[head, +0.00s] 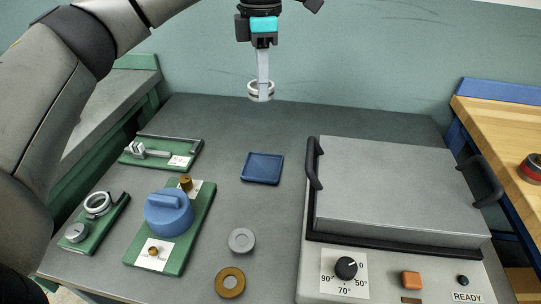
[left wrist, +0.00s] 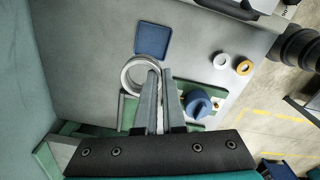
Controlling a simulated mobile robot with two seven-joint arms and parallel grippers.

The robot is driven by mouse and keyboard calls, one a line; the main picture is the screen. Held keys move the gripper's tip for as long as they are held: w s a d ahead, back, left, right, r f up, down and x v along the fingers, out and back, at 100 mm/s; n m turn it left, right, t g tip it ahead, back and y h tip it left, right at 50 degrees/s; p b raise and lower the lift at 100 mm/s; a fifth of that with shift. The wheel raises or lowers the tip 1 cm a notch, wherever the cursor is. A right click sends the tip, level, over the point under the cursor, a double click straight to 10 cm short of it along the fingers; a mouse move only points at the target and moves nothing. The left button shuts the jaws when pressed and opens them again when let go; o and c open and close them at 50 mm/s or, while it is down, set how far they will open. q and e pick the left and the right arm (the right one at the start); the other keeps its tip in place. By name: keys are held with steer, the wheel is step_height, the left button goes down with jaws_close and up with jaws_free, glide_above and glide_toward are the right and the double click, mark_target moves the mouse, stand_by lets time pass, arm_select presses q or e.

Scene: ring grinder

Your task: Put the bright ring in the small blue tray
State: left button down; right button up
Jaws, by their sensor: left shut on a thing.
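My left gripper (head: 262,88) is shut on a bright silvery ring (head: 258,97) and holds it in the air above the back of the table. In the left wrist view the ring (left wrist: 141,74) shows at the tips of the left gripper's fingers (left wrist: 162,84). The small blue tray (head: 262,168) lies flat and empty on the grey table. It also shows in the left wrist view (left wrist: 153,40), beyond the ring. The ring is apart from the tray. My right gripper does not show.
A grey lidded machine (head: 400,190) with black handles stands to the right of the tray. A green board with a blue knob (head: 169,213) and smaller green fixtures stand at the left. A grey ring (head: 241,240) and a brass ring (head: 230,282) lie in front.

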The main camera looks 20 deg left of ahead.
arm_select(q)
steer(key=b, duration=0.4)
glide_above(264, 175)
step_height(264, 175, down, 15)
steer(key=shift+r, duration=0.1)
steer(key=shift+f+b, duration=0.9)
steer(key=shift+f, duration=1.6)
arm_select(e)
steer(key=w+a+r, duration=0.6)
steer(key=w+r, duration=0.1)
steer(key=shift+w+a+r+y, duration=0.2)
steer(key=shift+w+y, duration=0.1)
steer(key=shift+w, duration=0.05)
arm_select(q)
steer(key=shift+f, duration=0.15)
steer(key=c, duration=1.4)
jaws_free()
steer(key=o, duration=0.4)
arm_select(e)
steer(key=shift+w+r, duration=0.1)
